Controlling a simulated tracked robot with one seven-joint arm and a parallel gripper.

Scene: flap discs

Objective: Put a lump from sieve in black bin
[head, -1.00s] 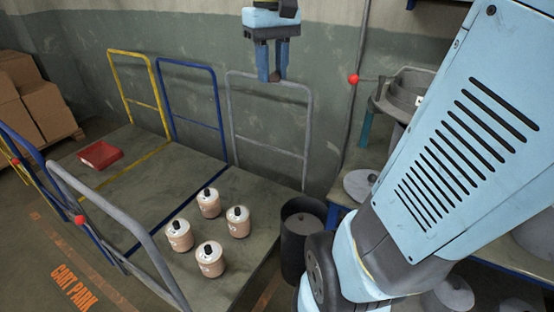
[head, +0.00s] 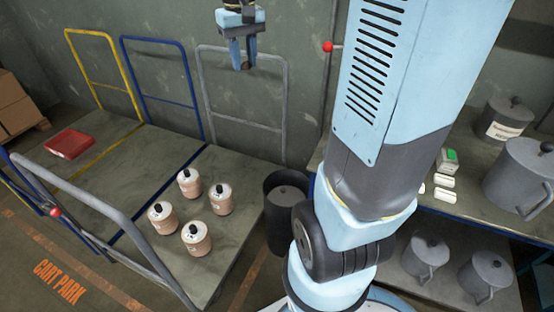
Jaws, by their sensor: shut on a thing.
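My gripper (head: 240,66) hangs high at the top, in front of the wall and the grey cart rail. Its fingers point down. It is shut on a small dark grey lump (head: 246,65), of which only a little shows between the fingertips. The black bin (head: 272,228) looks like the tall dark cylinder beside the cart, below and a little right of my gripper. A grey round lid with a knob shows within its rim; I cannot tell whether it is inside. The sieve is not visible now.
A grey rail (head: 100,225) borders the front. My arm hides the middle right. Grey pots (head: 520,172) stand on the right bench.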

